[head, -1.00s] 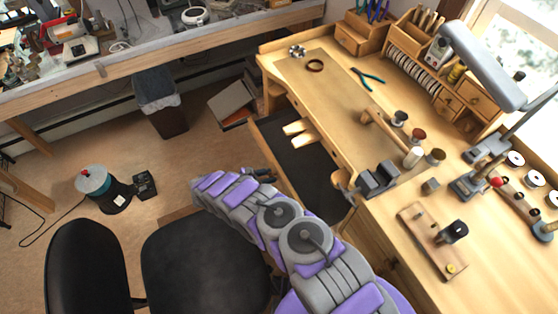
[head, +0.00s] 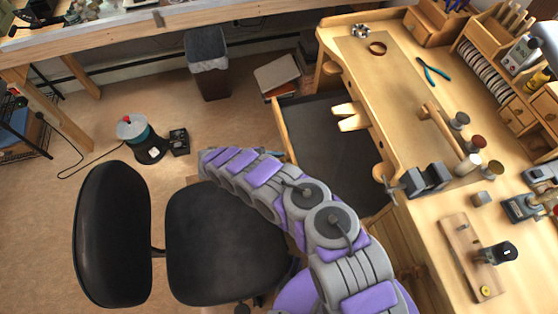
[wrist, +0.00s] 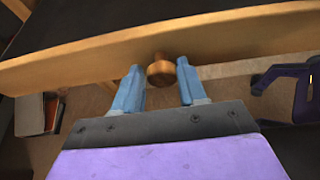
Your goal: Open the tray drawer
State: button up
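The tray drawer (head: 281,122) is a dark-lined tray with a wooden front, standing out from under the workbench cutout in the head view. In the wrist view its wooden front (wrist: 70,62) crosses the picture, with a round wooden knob (wrist: 160,76) at the middle. My gripper (wrist: 158,66) is open, one blue finger on each side of the knob, with visible gaps between fingers and knob. In the head view my arm reaches up-left to the drawer front, and the arm hides the gripper.
A black chair (head: 225,245) stands left of my arm, close to it. The wooden workbench (head: 400,130) is to the right. Floor left of the drawer is partly clear.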

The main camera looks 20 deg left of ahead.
jog(key=o, duration=0.4)
jog(key=shift+c, duration=0.2)
jog(key=v, duration=1.7)
jog(key=shift+f+b, duration=0.15)
jog(key=shift+b, duration=0.2)
jog(key=shift+s+a, duration=0.1)
jog(key=shift+a, duration=0.05)
